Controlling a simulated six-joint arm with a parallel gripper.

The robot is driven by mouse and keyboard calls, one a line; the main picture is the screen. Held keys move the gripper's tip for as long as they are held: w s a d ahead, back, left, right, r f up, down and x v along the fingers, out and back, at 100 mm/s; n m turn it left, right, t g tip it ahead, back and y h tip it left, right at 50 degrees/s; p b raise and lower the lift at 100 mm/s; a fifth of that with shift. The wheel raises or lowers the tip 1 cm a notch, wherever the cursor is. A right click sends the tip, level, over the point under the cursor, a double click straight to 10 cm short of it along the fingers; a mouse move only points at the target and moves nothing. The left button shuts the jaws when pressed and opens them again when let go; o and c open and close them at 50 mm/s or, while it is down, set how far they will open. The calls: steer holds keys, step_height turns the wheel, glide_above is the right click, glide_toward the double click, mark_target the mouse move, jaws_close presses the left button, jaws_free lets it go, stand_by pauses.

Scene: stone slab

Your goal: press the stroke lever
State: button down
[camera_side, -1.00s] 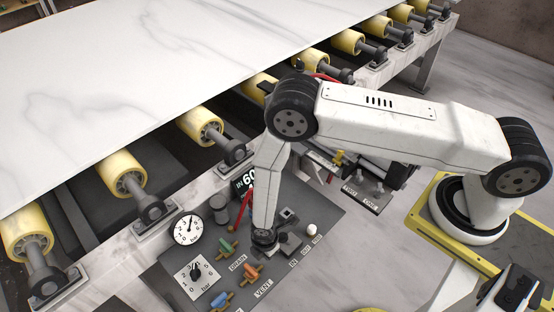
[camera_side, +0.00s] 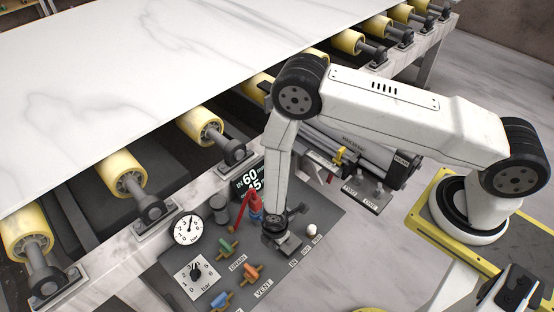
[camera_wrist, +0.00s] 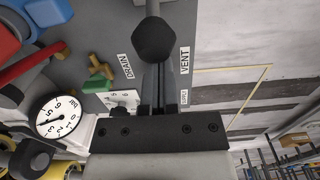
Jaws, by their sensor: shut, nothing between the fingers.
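My gripper (camera_side: 287,246) is low over the grey control panel, right of the red-handled blue part. In the wrist view its dark fingers (camera_wrist: 160,82) are shut and empty. A dark faceted knob on a grey rod (camera_wrist: 155,38) stands right at the fingertips in the wrist view; it looks like a lever end, but no stroke label is readable on it. I cannot tell whether the fingers touch it. In the side view my wrist and gripper hide that part of the panel. A white ball knob (camera_side: 311,229) stands just right of my gripper.
A stone slab (camera_side: 130,70) lies on rollers behind.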

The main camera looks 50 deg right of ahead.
steer(key=shift+d+r, duration=0.1)
steer(key=shift+d, duration=0.1)
steer(key=shift+d+r, duration=0.2)
steer(key=shift+d, duration=0.25)
steer(key=shift+d+r, duration=0.2)
steer(key=shift+d, duration=0.25)
steer(key=shift+d+r, duration=0.25)
steer(key=shift+d, duration=0.75)
steer(key=shift+w+d+y, duration=0.15)
steer(key=shift+d+y, duration=0.25)
steer(key=shift+d, duration=0.05)
steer(key=shift+d+y, duration=1)
steer(key=shift+d, duration=0.85)
